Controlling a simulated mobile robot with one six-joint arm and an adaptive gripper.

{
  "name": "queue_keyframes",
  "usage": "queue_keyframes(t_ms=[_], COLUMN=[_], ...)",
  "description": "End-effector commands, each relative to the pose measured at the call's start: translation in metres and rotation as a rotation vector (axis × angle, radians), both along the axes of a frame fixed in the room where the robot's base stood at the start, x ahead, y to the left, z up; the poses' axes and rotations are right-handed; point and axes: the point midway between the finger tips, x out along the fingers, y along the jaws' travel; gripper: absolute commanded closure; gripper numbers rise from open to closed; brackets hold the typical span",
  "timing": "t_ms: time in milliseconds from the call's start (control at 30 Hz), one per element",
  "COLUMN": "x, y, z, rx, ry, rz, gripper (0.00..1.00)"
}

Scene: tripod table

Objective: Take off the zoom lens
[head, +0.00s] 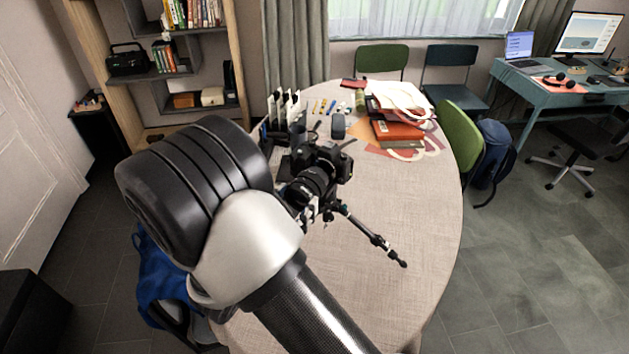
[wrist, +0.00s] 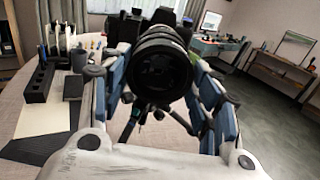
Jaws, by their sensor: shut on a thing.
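The black zoom lens (wrist: 160,68) faces me in the middle of the wrist view, with its dark front glass showing. It sits at the front of the black camera (head: 334,160), which stands on a small tripod (head: 372,236) on the table. The lens (head: 308,184) also shows in the head view, just beyond my arm. My gripper (wrist: 158,75) is shut on the lens, with one blue-grey finger on each side. In the head view my arm hides most of the gripper. The joint between lens and camera is hidden in the wrist view.
The pale oval table (head: 400,290) is clear at the front right. A black rack with white cards (head: 285,105) stands behind the camera. Books (head: 397,131) and a white bag (head: 403,98) lie at the back. A green chair (head: 459,135) is at the right edge.

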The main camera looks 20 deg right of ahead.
Motion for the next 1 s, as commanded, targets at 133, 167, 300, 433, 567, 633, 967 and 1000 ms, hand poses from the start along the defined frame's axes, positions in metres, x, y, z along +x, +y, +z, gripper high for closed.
queue_keyframes(t_ms=[133,167,300,433,567,633,967,1000], x=[-0.005,-0.006,-0.010,-0.014,-0.018,-0.020,-0.022,-0.022], y=[0.006,0.007,0.013,0.017,0.022,0.024,0.026,0.026], z=[0.001,0.001,0.001,0.001,0.001,0.001,0.001,0.001], rx=[-0.001,-0.001,-0.001,-0.002,-0.002,-0.002,-0.002,-0.002], ry=[-0.002,-0.002,-0.002,-0.001,-0.001,-0.002,-0.002,-0.002], rz=[0.002,0.001,0.002,0.001,0.002,0.001,0.000,0.000], gripper=[0.70,0.70,0.70,0.70,0.70,0.70,0.70,0.70])
